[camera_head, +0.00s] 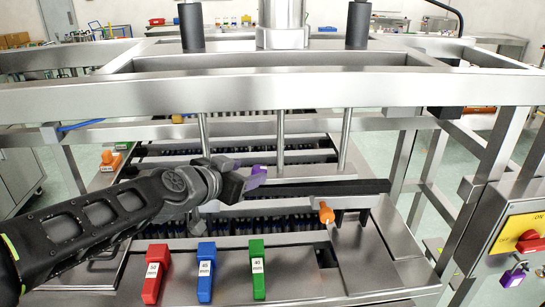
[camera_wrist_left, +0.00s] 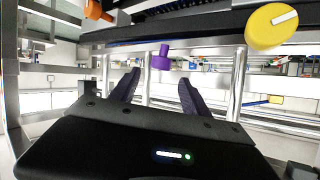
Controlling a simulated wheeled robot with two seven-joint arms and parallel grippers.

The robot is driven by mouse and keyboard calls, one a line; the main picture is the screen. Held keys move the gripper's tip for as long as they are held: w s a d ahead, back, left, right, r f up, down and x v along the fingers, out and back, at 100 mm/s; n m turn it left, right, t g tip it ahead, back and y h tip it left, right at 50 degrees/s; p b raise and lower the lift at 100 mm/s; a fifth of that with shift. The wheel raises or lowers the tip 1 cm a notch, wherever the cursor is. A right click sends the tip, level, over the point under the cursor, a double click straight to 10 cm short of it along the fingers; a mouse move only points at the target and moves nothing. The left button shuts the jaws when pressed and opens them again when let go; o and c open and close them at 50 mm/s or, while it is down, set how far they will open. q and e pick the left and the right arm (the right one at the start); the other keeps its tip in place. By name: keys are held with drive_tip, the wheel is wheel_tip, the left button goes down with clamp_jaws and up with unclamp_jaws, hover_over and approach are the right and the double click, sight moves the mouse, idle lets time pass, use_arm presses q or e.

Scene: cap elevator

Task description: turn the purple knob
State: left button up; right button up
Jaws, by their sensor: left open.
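The purple knob (camera_wrist_left: 162,58) shows in the left wrist view, just beyond the fingertips and roughly centred between them. My left gripper (camera_wrist_left: 160,82) is open, with its two dark purple fingers spread and nothing between them. In the head view my left arm comes in from the left and the gripper (camera_head: 246,181) is over the middle of the metal machine. A purple patch shows at its tip; I cannot tell there whether it is the knob or a finger. Contact with the knob is not visible. My right gripper is not in view.
A yellow knob (camera_wrist_left: 270,27) is right of the purple one. An orange knob (camera_head: 326,212) stands on the machine. Red (camera_head: 155,273), blue (camera_head: 206,271) and green (camera_head: 257,269) labelled blocks lie in front. A steel frame (camera_head: 270,90) crosses above; a yellow switch panel (camera_head: 515,233) is right.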

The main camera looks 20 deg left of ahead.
sight(259, 168)
use_arm(q)
drive_tip(key=shift+x, duration=2.35)
drive_tip(key=shift+w+d+f+b, duration=0.2)
drive_tip(key=shift+w+f+b, duration=0.15)
drive_tip(key=shift+w, duration=0.1)
drive_tip(key=shift+w+f, duration=0.15)
drive_tip(key=shift+w, duration=0.55)
drive_tip(key=shift+b, duration=0.3)
clamp_jaws()
